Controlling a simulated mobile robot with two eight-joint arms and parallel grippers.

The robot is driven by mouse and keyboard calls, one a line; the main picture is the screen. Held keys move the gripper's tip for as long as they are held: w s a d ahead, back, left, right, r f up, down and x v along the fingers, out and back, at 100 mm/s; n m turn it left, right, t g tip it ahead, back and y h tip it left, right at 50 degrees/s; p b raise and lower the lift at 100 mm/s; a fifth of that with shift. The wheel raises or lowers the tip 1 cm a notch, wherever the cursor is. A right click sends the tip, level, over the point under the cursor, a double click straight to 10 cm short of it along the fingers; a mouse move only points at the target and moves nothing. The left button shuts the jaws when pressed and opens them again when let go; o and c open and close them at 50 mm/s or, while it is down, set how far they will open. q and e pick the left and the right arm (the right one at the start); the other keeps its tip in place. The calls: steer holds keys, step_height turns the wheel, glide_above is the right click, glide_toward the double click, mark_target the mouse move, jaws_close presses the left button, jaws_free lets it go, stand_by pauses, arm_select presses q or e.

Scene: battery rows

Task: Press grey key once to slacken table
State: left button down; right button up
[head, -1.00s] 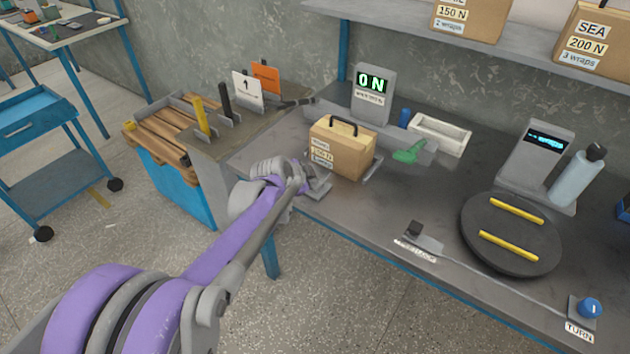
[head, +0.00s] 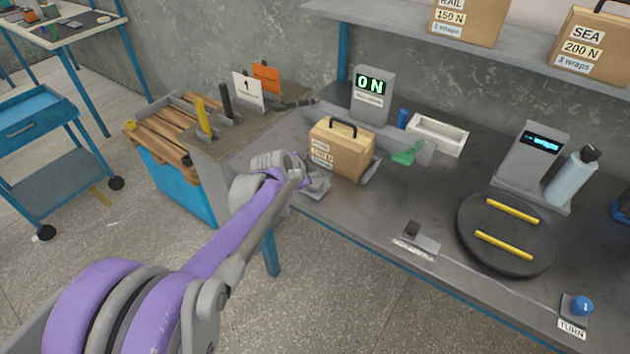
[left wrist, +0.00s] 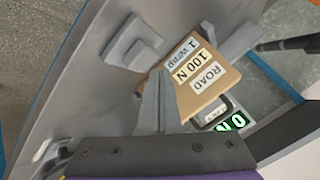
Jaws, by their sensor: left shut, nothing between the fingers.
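A dark grey key (head: 412,229) stands on a small grey plate with a white label near the table's front edge, its lettering too small to read. My left gripper (head: 301,180) is at the left end of the table, in front of the carton, well left of that key. In the left wrist view its fingers (left wrist: 156,98) are together and empty. A raised grey block on a square plate (left wrist: 133,43) shows beyond the fingertips. The round black turntable (head: 495,250) carries two yellow bars. My right gripper is not in view.
A ROAD 100 N carton (head: 341,150) stands beside my left gripper. Behind it a display (head: 371,92) reads 0 N. A green tool (head: 408,154), a white tray (head: 437,134) and a bottle (head: 571,177) stand farther back. A blue knob (head: 581,306) marked TURN is at front right.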

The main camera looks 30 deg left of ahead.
arm_select(q)
steer(key=shift+r+p, duration=2.05)
steer(key=shift+r, duration=0.5)
steer(key=shift+f, duration=0.1)
steer(key=s+d+r+n+g+p, duration=0.2)
steer(key=s+d+r+n+p, duration=0.15)
steer(key=s+d, duration=0.9)
steer(key=s+d+f+n+g+p, duration=0.1)
steer(key=s+n, duration=0.1)
steer(key=s, duration=0.5)
steer(key=s+d+f+n+p, duration=0.1)
steer(key=s+f+n, duration=0.1)
steer(key=s, duration=0.6)
steer(key=shift+s+d+f+n+g, duration=0.15)
steer(key=shift+d+f+n+g, duration=0.2)
steer(key=shift+n, duration=0.3)
